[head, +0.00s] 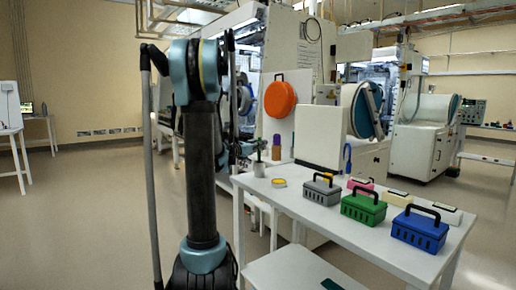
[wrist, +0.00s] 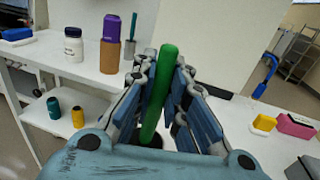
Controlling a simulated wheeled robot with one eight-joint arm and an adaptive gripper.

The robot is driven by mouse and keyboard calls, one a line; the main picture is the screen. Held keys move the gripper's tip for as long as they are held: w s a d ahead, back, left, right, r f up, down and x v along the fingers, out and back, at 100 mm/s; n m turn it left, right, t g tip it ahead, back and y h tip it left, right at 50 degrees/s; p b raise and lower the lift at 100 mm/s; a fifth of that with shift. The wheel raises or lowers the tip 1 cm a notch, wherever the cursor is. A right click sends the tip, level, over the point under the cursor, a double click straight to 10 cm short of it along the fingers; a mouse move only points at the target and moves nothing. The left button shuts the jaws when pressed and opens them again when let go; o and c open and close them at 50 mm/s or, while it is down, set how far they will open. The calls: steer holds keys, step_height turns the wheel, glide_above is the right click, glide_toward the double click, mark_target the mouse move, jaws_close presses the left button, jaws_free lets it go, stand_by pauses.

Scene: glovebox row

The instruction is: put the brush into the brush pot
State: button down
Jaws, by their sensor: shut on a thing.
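The brush shows as a smooth green handle (wrist: 162,85) in the wrist view, leaning slightly to the right. My gripper (wrist: 163,88) is shut on it, with blue fingers on both sides. The brush's lower end is hidden between the fingers. A dark round shape (wrist: 151,139) surrounds the handle's lower part; I cannot tell whether it is the brush pot's mouth. In the head view a small grey-green cup-like thing (head: 259,170), perhaps the pot, stands at the table's left end with a thin green upright above it.
The white table (head: 325,217) holds grey (head: 320,193), green (head: 363,209) and blue (head: 419,232) boxes and a yellow-topped disc (head: 279,183). In the wrist view, a white bottle (wrist: 73,46), a purple-and-orange item (wrist: 110,45) and a teal-handled thing in a holder (wrist: 131,45) stand behind.

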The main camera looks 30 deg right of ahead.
steer(key=c, duration=1.5)
jaws_free()
steer(key=shift+c, duration=0.2)
steer(key=shift+r, duration=4.5)
